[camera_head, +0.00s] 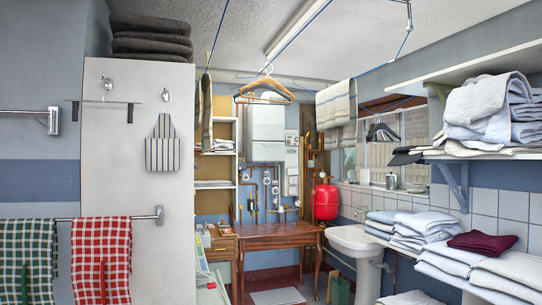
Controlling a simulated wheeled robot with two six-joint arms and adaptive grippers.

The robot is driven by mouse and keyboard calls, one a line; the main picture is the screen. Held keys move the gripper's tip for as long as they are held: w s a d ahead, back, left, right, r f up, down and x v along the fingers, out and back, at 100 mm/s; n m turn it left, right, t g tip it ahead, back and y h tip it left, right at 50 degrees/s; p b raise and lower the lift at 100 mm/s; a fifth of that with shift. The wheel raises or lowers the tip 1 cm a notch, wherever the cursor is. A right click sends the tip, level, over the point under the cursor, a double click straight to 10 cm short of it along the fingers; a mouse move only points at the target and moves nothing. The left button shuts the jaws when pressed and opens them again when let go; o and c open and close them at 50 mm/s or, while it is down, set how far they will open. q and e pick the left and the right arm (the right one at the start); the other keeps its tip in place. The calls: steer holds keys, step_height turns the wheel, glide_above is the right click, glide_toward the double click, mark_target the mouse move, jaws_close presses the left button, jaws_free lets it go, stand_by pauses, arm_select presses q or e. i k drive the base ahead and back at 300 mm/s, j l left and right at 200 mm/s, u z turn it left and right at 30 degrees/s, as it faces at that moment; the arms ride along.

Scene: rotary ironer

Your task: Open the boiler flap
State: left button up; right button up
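A white wall-mounted box that looks like the boiler (267,123) hangs on the far wall, above a wooden table. Its lower part (268,151) is a lighter grey-white panel with pipes and gauges beneath it. At this distance I cannot tell which part is the flap, or whether it is open or shut. A hanger partly overlaps the view just above and in front of the boiler. Neither of my grippers shows in the head view.
A wooden table (278,237) stands below the boiler, with a red tank (326,202) right of it. A sink (355,242) and stacked towels (425,231) line the right. A white cabinet (118,150) and towel rails stand left. Hangers (265,93) hang overhead.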

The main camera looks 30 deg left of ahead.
mark_target(262, 151)
steer(key=i+j+u, duration=0.65)
steer(key=i, duration=0.15)
steer(key=i+j, duration=0.1)
steer(key=i, duration=0.7)
steer(key=i+j, duration=0.1)
steer(key=i, duration=1.7)
steer(key=i+z, duration=0.15)
steer(key=i, duration=0.8)
steer(key=i+j, duration=0.2)
steer(key=i, duration=0.75)
